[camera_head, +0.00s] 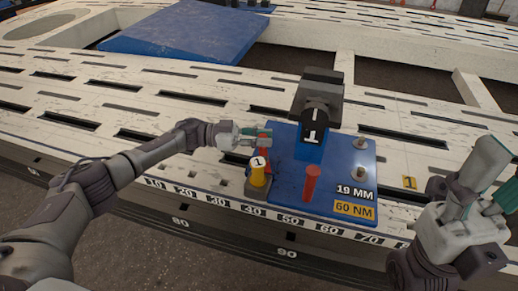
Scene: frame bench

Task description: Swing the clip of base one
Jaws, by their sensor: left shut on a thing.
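Base one is a blue plate (365,170) on the slotted bench, with a dark post marked 1 (317,112) standing on it. A red upright piece (312,183) stands at its front. A second red piece, seemingly a clip (267,158), is at its left edge, partly hidden by my left gripper (266,138). That gripper is shut on this red clip.
The pale bench (150,120) has many slots and a numbered front edge. Bolts (362,143) stand on the plate's right side, above labels 19 MM and 60 NM. A blue panel (185,32) lies at the back left. Openings show behind the plate.

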